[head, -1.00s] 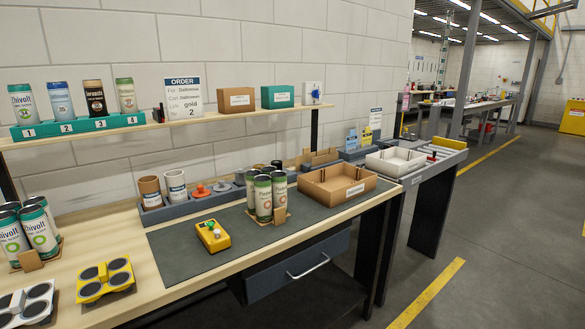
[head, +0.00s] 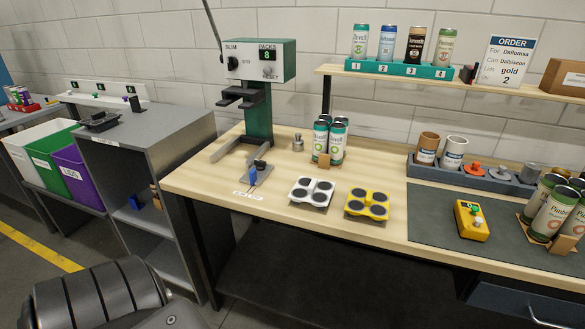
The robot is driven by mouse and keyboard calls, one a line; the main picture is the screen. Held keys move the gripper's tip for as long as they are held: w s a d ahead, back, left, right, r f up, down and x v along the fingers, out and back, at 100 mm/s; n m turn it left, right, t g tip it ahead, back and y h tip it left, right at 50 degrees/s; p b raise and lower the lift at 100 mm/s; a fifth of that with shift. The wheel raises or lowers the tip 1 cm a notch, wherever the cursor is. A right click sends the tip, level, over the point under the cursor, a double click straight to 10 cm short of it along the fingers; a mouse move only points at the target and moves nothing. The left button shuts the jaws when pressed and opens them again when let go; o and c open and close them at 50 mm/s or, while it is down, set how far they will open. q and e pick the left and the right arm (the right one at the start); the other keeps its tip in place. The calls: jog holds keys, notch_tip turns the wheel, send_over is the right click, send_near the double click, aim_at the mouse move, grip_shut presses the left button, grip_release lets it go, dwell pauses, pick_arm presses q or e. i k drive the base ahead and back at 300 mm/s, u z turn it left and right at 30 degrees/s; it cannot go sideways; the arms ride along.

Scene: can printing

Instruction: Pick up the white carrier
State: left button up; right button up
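The white carrier (head: 311,192) lies flat on the wooden bench, near its front edge. It is a small white tray with several dark round pads. A similar yellow carrier (head: 367,204) lies just to its right, close beside it. Neither of my grippers shows in the head view. A dark ribbed part of my own arm is at the bottom left, well apart from the carriers.
A pack of cans (head: 330,141) stands behind the carriers. A yellow device (head: 471,221) lies on the dark mat (head: 430,216). Bins (head: 80,178) stand far left.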

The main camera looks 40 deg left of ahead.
aim_at(318, 193)
jog(key=u, duration=1.2)
jog(key=k, duration=1.3)
jog(key=z, duration=0.45)
jog(key=i, duration=0.45)
jog(key=z, duration=0.75)
jog(key=i, duration=0.85)
jog(key=u, duration=0.4)
jog(key=i, duration=0.8)
jog(key=u, duration=1)
jog(key=i, duration=0.3)
jog(key=u, duration=0.1)
